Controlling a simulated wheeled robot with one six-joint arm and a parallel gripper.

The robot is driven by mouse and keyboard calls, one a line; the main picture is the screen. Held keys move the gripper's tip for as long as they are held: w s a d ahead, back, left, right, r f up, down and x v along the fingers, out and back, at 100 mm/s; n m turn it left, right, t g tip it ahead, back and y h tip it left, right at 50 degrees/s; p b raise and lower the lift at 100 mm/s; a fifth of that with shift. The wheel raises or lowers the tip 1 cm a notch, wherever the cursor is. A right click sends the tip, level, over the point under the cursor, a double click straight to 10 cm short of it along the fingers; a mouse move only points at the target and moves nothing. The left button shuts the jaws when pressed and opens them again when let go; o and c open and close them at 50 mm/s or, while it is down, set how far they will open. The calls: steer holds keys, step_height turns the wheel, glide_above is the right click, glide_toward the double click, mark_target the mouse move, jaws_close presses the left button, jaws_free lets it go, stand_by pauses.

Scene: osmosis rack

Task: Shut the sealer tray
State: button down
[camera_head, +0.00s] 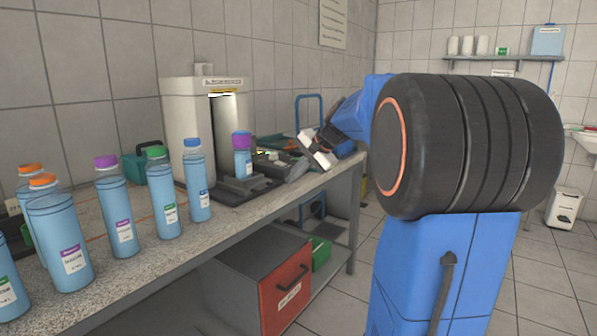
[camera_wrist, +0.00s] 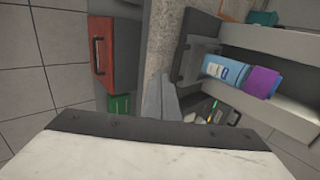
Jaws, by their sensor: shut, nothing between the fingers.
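The sealer (camera_head: 190,125) is a tall white machine standing on the bench against the wall. Its dark grey tray (camera_head: 243,185) is out at the front, with a blue bottle with a purple cap (camera_head: 242,155) upright on it. In the wrist view the tray (camera_wrist: 194,58) and the bottle (camera_wrist: 238,74) appear turned sideways. My gripper (camera_head: 294,174) is shut and empty, low over the bench just right of the tray. Its grey fingers (camera_wrist: 163,97) also show in the wrist view, apart from the tray front. The tray's inner end is hidden.
Several blue bottles with coloured caps (camera_head: 166,195) stand on the bench left of the tray. Assorted small items (camera_head: 268,158) lie behind the tray near my gripper. A red-fronted cabinet (camera_head: 284,287) and a green box (camera_head: 321,252) are below the bench.

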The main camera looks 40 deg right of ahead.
mark_target(251, 182)
steer(key=w+a+f, duration=0.2)
steer(key=w+f, duration=0.2)
steer(key=w, duration=0.2)
steer(key=shift+w+a+f, duration=0.15)
steer(key=shift+w+a, duration=0.1)
steer(key=shift+w, duration=0.05)
steer(key=shift+w, duration=0.15)
steer(key=w+a, duration=0.2)
steer(key=w, duration=0.3)
steer(key=w+a, duration=0.1)
steer(key=w, duration=0.4)
steer(key=w+a, duration=0.2)
steer(key=w, duration=0.3)
steer(key=shift+a, duration=0.3)
steer(key=shift+w, duration=0.1)
